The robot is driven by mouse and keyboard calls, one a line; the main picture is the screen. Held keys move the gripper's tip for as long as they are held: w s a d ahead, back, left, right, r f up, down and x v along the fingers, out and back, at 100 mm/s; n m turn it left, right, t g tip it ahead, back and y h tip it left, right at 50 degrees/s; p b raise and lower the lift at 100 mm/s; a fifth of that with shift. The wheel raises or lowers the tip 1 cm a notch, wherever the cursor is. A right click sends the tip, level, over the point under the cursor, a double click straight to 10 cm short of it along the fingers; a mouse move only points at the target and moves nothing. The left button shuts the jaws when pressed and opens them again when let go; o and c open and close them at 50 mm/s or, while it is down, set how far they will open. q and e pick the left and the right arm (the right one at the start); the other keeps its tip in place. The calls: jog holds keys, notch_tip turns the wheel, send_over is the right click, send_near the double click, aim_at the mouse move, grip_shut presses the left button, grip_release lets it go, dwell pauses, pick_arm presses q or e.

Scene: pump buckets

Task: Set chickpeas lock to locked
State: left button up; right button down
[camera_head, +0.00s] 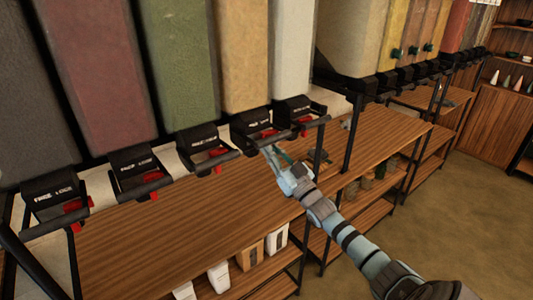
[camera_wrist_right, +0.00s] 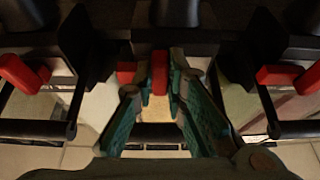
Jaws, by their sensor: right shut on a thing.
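Tall bulk bins stand in a row, each with a black dispenser below it carrying a red lock tab. The tan bin (camera_head: 243,50), whose contents look like the chickpeas, has its dispenser (camera_head: 256,128) near the right end of the near row. My right gripper (camera_head: 272,158) reaches up to this dispenser from below right. In the wrist view, the fingers of my right gripper (camera_wrist_right: 160,88) are closed on a red lock tab (camera_wrist_right: 159,72), which stands between them. The lock's setting cannot be read. My left gripper is not in view.
Neighbouring red tabs (camera_wrist_right: 20,74) and (camera_wrist_right: 279,76) sit on either side, with black handle bars around them. A wooden shelf (camera_head: 180,235) runs below the dispensers. White and brown packages (camera_head: 250,255) stand on the lower shelf. Floor (camera_head: 440,200) is open at right.

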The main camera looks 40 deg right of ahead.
jog(key=c, duration=1.9)
grip_release()
jog(key=shift+d+r, duration=0.1)
jog(key=o, duration=0.3)
jog(key=shift+d, duration=0.2)
jog(key=v, duration=1.2)
jog(key=shift+a+f, duration=0.1)
jog(key=shift+f, duration=0.1)
